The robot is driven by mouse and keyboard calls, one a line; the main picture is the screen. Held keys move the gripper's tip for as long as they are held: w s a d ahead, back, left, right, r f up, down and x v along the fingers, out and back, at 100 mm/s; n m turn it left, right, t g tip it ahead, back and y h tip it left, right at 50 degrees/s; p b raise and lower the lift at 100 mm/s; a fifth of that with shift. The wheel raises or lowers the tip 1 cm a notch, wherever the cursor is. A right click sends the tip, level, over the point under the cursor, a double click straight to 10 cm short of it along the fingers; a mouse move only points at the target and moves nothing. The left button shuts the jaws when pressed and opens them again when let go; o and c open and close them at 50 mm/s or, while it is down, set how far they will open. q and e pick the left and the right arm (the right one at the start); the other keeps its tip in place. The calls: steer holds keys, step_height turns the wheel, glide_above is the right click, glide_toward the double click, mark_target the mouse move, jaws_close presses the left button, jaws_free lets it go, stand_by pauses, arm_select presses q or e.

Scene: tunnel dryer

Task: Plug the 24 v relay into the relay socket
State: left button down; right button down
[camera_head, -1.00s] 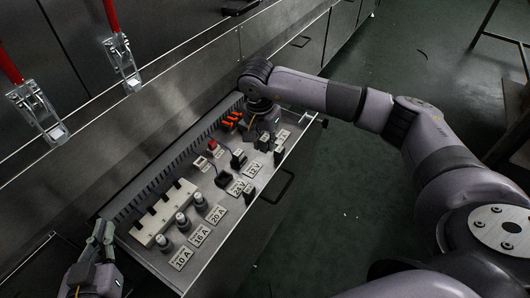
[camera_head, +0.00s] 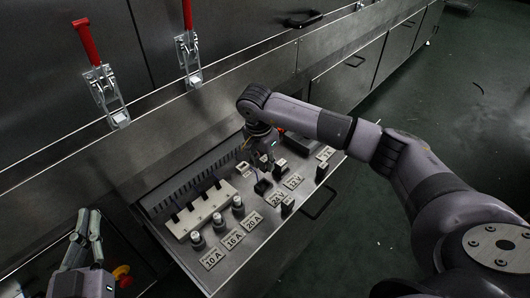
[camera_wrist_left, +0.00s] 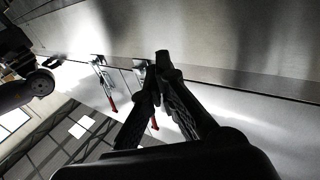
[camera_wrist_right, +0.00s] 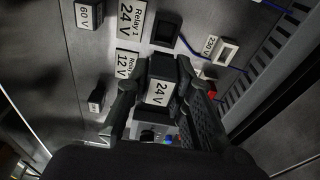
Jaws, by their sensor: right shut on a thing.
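The 24 V relay (camera_wrist_right: 158,93) is a dark block with a white "24 V" label. My right gripper (camera_wrist_right: 156,72) is shut on it, above the panel. In the head view, my right gripper (camera_head: 266,158) hangs over the panel and mostly hides the relay. A black relay socket (camera_wrist_right: 167,30) sits beside the "Relay 1 24 V" label (camera_wrist_right: 131,16), apart from the held relay; the socket also shows in the head view (camera_head: 262,187). My left gripper (camera_head: 88,224) is empty at the panel's left, its fingertips together in the left wrist view (camera_wrist_left: 162,62).
Grey fuses (camera_head: 218,222) with amp labels and a white block (camera_head: 199,215) occupy the panel's left. Black relays (camera_head: 288,206) stand near its front edge. A white socket (camera_wrist_right: 228,53) and blue wire lie near the 24 V socket. Red-handled clamps (camera_head: 106,92) are on the wall behind.

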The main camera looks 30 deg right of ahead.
steer(key=shift+w+a+f, duration=0.15)
steer(key=shift+a+f, duration=0.15)
arm_select(q)
steer(key=shift+s+a+r+t, duration=0.15)
steer(key=shift+r+t, duration=0.15)
steer(key=shift+r, duration=0.15)
steer(key=shift+f, duration=0.1)
arm_select(e)
steer(key=shift+d, duration=0.1)
steer(key=shift+f, duration=0.1)
